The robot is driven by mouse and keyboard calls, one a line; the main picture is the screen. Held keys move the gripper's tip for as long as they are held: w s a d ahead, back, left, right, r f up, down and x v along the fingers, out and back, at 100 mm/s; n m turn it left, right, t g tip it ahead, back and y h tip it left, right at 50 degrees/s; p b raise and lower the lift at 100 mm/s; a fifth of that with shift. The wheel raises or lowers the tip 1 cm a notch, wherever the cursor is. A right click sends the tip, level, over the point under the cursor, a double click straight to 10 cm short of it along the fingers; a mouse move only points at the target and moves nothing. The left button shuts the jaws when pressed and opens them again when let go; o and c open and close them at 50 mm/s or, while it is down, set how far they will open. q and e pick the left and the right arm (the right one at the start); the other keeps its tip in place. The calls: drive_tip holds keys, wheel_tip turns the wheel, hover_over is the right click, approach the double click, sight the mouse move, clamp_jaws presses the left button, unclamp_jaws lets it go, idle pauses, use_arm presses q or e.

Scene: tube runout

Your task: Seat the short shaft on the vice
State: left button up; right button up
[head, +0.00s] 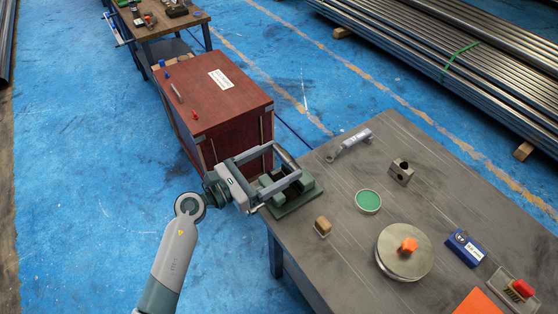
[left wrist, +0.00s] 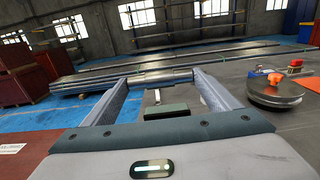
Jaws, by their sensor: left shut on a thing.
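The short shaft (left wrist: 160,77) is a grey steel cylinder. It lies crosswise between my left fingertips in the left wrist view. A green part of the vice (left wrist: 167,112) shows between the fingers in the left wrist view. I cannot tell whether the shaft touches the vice. My right gripper is not in view.
A wooden block (head: 322,226), green dish (head: 368,201), steel block (head: 400,172), grey tool (head: 349,144), knobbed disc (head: 404,262), blue box (head: 467,247) and red-handled brush (head: 520,290) stand on the grey table (head: 445,195). A red cabinet (head: 230,100) is close behind my left gripper.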

sight(277, 178)
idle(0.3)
use_arm(q)
wheel_tip(277, 178, down, 6)
drive_tip(key=b, duration=0.5)
drive_tip(key=shift+f+b, duration=0.15)
drive_tip(key=shift+b, duration=0.25)
idle(0.6)
drive_tip(key=shift+s+f+b, duration=0.1)
drive_tip(key=shift+f+b, duration=0.9)
drive_tip(key=shift+f, duration=0.1)
drive_tip(key=o, duration=1.3)
drive_tip(key=shift+r, duration=0.1)
drive_tip(key=shift+o, duration=0.4)
drive_tip(key=shift+a, duration=0.1)
